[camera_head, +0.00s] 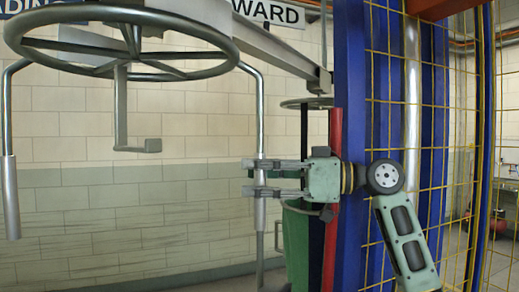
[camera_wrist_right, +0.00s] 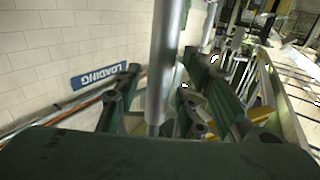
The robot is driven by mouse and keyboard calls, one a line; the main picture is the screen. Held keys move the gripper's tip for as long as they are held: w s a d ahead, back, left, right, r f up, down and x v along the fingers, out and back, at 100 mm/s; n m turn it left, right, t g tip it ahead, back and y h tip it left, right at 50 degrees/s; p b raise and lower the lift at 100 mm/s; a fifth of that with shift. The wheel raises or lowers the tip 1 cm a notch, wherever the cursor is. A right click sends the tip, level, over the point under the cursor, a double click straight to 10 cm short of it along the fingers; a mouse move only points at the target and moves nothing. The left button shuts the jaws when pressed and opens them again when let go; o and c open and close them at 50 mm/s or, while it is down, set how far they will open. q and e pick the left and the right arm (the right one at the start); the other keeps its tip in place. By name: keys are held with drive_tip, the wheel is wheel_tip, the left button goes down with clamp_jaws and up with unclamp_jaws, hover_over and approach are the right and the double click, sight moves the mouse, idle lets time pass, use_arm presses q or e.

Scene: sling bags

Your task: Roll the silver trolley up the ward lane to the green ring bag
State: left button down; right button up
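The silver trolley hangs from an overhead rail beam (camera_head: 262,42). In the head view it shows a spoked wheel ring (camera_head: 205,72) and two vertical silver bars with thicker sleeves. My right gripper (camera_head: 262,178) has its fingers around the right bar (camera_head: 260,213), near the top of its sleeve. In the right wrist view the bar (camera_wrist_right: 165,60) stands between the fingers, with a gap showing beside it; the gripper looks open. A green bag (camera_head: 297,245) hangs behind my right gripper, below a smaller ring (camera_head: 307,103), partly hidden. My left gripper is not in view.
A blue post (camera_head: 352,120), a red bar (camera_head: 332,215) and a yellow mesh fence (camera_head: 455,150) stand right of the bag. A WARD sign (camera_head: 270,12) is on the tiled wall. A LOADING sign (camera_wrist_right: 97,75) shows in the right wrist view.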

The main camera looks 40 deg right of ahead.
sight(260, 153)
wheel_tip(260, 153, up, 8)
drive_tip(key=shift+r, duration=0.1)
idle(0.4)
